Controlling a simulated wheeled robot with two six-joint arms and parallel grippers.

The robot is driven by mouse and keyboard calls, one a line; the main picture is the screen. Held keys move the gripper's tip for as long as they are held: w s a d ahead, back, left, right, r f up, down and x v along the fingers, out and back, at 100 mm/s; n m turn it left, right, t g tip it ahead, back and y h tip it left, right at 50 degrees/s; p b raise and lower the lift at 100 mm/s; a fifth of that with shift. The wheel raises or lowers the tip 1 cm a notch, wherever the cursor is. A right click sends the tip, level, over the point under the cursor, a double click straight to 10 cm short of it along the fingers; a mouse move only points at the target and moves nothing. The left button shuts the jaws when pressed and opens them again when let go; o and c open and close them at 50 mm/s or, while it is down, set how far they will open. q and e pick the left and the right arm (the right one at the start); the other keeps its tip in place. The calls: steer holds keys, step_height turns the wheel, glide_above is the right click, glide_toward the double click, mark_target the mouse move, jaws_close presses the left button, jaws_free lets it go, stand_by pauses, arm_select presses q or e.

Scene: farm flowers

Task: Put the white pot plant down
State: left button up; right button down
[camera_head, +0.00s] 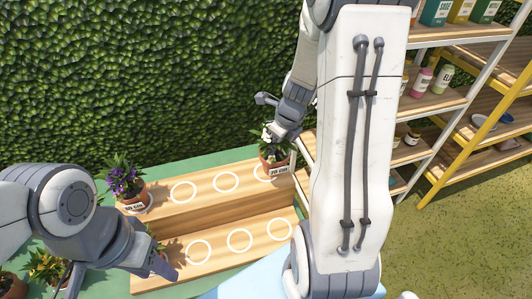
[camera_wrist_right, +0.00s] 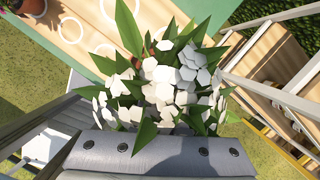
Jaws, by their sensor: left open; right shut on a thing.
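The white-flowered pot plant (camera_wrist_right: 172,88) fills the middle of the right wrist view, with white blooms and green leaves. In the head view its terracotta pot (camera_head: 271,164) with a pale label is at the right end of the upper step of the wooden stand (camera_head: 207,203), beside or over a white ring (camera_head: 263,173). I cannot tell whether the pot touches the wood. My right gripper (camera_head: 283,134) is shut on it; the grip is partly hidden by leaves. My left gripper (camera_head: 163,268) is open and low at the left, near the stand's front.
A purple-flowered pot (camera_head: 127,188) stands at the upper step's left end. Another plant (camera_head: 155,247) is partly hidden behind my left arm, and a yellow-orange one (camera_head: 47,267) is at lower left. Several white rings on both steps are empty. Shelves (camera_head: 455,98) stand close on the right.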

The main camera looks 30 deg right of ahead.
mark_target(268, 143)
steer(key=w+f, duration=0.2)
steer(key=w, duration=0.1)
steer(key=w+f, duration=0.1)
steer(key=w, duration=0.1)
steer(key=shift+d+p, duration=0.35)
steer(key=shift+f+b, duration=0.6)
steer(key=shift+f, duration=1.45)
steer(key=shift+f, duration=0.15)
steer(key=c, duration=1)
jaws_free()
